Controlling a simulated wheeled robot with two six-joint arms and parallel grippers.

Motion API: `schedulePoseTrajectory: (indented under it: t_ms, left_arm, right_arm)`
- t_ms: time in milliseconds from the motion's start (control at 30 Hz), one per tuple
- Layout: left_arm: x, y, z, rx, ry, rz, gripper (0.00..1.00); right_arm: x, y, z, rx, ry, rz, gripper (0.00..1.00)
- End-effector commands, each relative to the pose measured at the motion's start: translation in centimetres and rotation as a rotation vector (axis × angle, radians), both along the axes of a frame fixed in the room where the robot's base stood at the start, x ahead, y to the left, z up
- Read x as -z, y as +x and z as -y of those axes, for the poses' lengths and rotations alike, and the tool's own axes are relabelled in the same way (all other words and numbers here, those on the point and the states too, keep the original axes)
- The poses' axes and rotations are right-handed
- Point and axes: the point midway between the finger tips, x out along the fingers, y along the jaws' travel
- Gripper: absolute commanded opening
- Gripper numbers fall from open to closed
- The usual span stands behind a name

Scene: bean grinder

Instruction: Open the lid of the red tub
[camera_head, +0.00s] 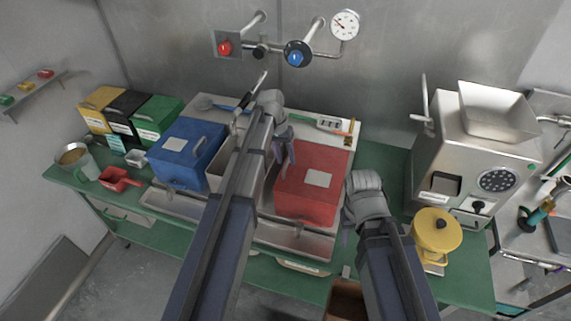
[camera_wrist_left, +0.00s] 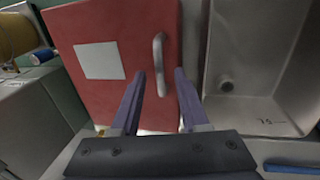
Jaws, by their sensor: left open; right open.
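The red tub (camera_head: 308,192) stands on the tray near the middle of the counter, its lid down and bearing a pale label. In the left wrist view the red lid (camera_wrist_left: 115,30) has a grey bar handle (camera_wrist_left: 158,60) near one edge. My left gripper (camera_head: 284,160) is open over the tub's left back side. In the left wrist view the open fingers (camera_wrist_left: 160,73) point at the handle, and its near end appears between the tips. I cannot tell whether they touch it. My right gripper (camera_head: 346,238) is open beside the tub's right side; its fingers are partly hidden by its wrist.
The blue tub (camera_head: 185,152) stands to the left, with an open metal bin (camera_wrist_left: 258,55) between it and the red tub. A rail with small items (camera_head: 328,123) lies behind.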

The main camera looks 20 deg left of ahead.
Motion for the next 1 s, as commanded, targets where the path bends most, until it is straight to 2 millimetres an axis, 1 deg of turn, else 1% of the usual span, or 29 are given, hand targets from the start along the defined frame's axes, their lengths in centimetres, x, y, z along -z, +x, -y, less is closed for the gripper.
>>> schedulePoseTrajectory:
  t_ms: [33, 300, 333, 700, 733, 1000]
  left_arm:
    - [0.48, 0.00, 0.06, 0.000, 0.000, 0.000, 0.45]
    - [0.38, 0.00, 0.10, 0.000, 0.000, 0.000, 0.45]
    - [0.38, 0.00, 0.10, 0.000, 0.000, 0.000, 0.44]
    - [0.39, 0.00, 0.09, 0.000, 0.000, 0.000, 0.02]
    - [0.39, 0.00, 0.09, 0.000, 0.000, 0.000, 0.00]
    - [0.39, 0.00, 0.08, 0.000, 0.000, 0.000, 0.00]
  right_arm:
    - [0.47, 0.00, -0.01, -0.001, 0.000, 0.000, 0.50]
    - [0.38, 0.00, 0.00, -0.002, 0.000, 0.000, 0.50]
    - [0.38, 0.00, 0.00, -0.002, 0.000, 0.000, 0.50]
    - [0.38, 0.00, 0.00, -0.001, 0.000, 0.000, 0.50]
    - [0.38, 0.00, 0.00, -0.001, 0.000, 0.000, 0.50]
    - [0.39, 0.00, 0.00, -0.001, 0.000, 0.000, 0.50]
